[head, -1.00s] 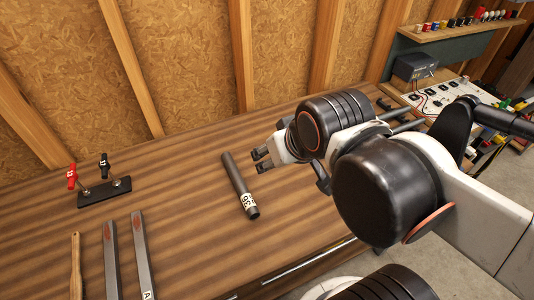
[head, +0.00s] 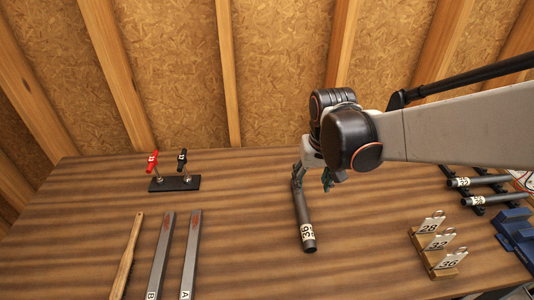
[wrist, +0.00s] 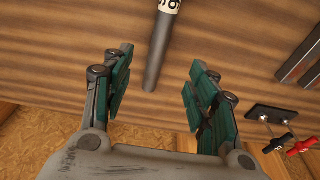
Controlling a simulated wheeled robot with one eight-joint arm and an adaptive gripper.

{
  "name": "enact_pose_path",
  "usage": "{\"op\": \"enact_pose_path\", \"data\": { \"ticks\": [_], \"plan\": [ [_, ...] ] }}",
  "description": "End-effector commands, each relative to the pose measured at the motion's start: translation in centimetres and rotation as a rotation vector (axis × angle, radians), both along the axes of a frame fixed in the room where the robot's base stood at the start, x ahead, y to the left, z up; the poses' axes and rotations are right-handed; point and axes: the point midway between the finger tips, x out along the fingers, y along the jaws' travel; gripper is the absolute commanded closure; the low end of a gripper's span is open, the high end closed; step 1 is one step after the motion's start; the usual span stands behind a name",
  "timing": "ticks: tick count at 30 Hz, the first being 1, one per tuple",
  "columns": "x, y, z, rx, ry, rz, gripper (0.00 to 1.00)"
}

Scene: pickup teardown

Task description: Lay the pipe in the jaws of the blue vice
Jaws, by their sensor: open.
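A dark grey pipe (head: 304,218) with a white label reading 36 lies on the wooden bench, roughly front to back. My gripper (head: 312,182) is over its far end, pointing down. In the wrist view my gripper (wrist: 160,72) is open and empty, with green finger pads. The pipe (wrist: 157,60) shows between and beyond the fingers there, apart from both pads. The blue vice (head: 515,236) is at the right edge of the head view, partly cut off; its jaws are not clear.
Card holders (head: 437,248) marked 28, 32 and 36 stand between pipe and vice. More pipes (head: 480,182) lie on a dark rack at far right. A black plate (head: 175,183) with red and black levers, two metal bars (head: 160,260) and a wooden-handled tool (head: 127,258) are left.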

Motion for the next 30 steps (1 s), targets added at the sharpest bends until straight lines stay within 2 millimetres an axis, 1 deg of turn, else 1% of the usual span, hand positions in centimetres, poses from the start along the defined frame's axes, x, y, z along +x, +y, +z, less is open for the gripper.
{"op": "enact_pose_path", "data": {
  "ticks": [1,3,8,11,18,21,30],
  "plan": [
    [0.6,0.2,-0.8,-0.001,0.014,0.001,0.47],
    [0.9,0.4,-1.5,-0.002,0.029,0.001,0.47],
    [1.3,0.6,-2.6,-0.004,0.045,0.001,0.47],
    [1.5,0.6,-4.0,-0.004,0.046,0.001,0.47],
    [2.0,0.5,-8.5,-0.004,0.044,0.001,0.47],
    [2.2,0.5,-9.8,-0.004,0.044,0.001,0.47],
    [2.5,0.5,-11.4,-0.004,0.044,0.0,0.47]
  ]
}}
